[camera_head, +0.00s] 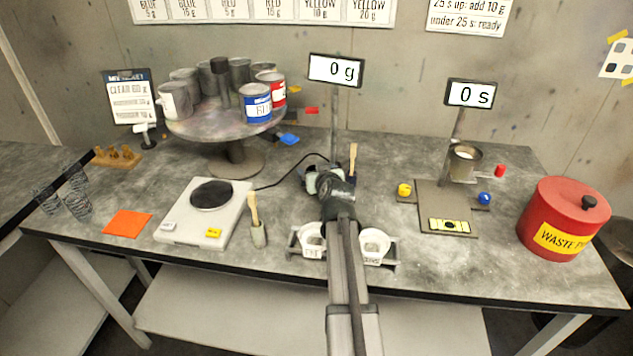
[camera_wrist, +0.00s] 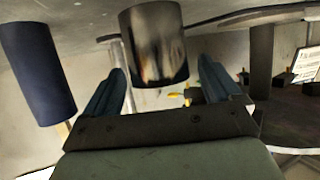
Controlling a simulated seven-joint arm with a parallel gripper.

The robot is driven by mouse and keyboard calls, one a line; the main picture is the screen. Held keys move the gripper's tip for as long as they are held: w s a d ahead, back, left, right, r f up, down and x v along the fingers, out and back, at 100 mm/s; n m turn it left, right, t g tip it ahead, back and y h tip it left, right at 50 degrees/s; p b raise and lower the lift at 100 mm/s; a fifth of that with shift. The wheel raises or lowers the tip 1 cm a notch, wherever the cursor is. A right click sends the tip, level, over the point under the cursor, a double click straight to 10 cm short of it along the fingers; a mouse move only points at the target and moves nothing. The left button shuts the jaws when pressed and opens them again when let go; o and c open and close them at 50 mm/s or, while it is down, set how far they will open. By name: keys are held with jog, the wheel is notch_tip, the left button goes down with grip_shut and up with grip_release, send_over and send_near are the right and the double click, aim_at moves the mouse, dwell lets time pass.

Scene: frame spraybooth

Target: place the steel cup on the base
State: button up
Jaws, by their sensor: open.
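In the wrist view a shiny steel cup (camera_wrist: 155,45) with dark smudges shows between and past the open fingers of my gripper (camera_wrist: 160,88). Whether the fingers are beside it or short of it cannot be told. In the head view my gripper (camera_head: 325,181) is over the middle of the table, and my arm hides most of what is there. The grey base (camera_head: 428,203) is to the right, with a post and a yellow-black label. A metal cup-shaped vessel (camera_head: 465,163) is held at the post, above the base plate.
A blue brush holder (camera_wrist: 38,72) is close beside my gripper. A rack with two white cups (camera_head: 374,245) is at the front edge. The scale (camera_head: 180,232), can turntable (camera_head: 190,128) and a brush pot (camera_head: 258,235) are left. A red waste bin (camera_head: 562,212) is right.

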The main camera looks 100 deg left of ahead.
aim_at(314, 168)
jog(key=x, duration=0.3)
jog(key=shift+c, duration=0.4)
jog(key=c, duration=1.1)
jog(key=shift+r, duration=0.1)
